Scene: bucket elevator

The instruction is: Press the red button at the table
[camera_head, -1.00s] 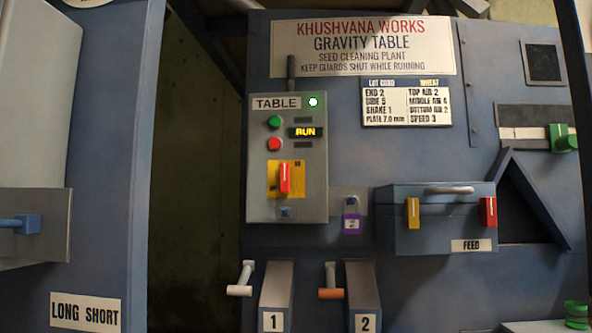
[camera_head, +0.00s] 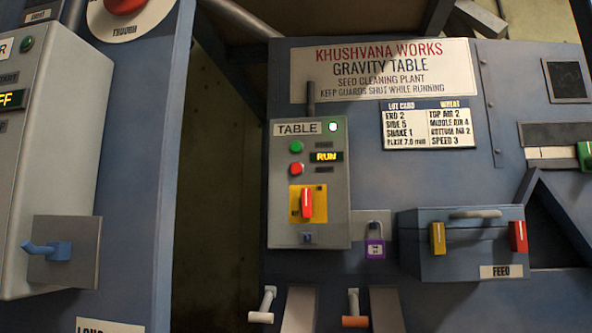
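The red button (camera_head: 296,169) is on the front of the grey control box (camera_head: 280,220) labelled TABLE. It sits just below a green button (camera_head: 296,147) and above a red rotary handle (camera_head: 306,203) on a yellow plate. The display beside the buttons (camera_head: 326,157) reads RUN, and a green lamp (camera_head: 333,127) at the top is lit. Neither of my grippers shows in the head view.
A purple padlock (camera_head: 375,248) hangs to the right of the box. A blue feed box (camera_head: 460,255) projects farther right. Two levers (camera_head: 263,305) (camera_head: 354,308) stick out below. At left, another grey control box (camera_head: 55,150) stands beside a dark gap.

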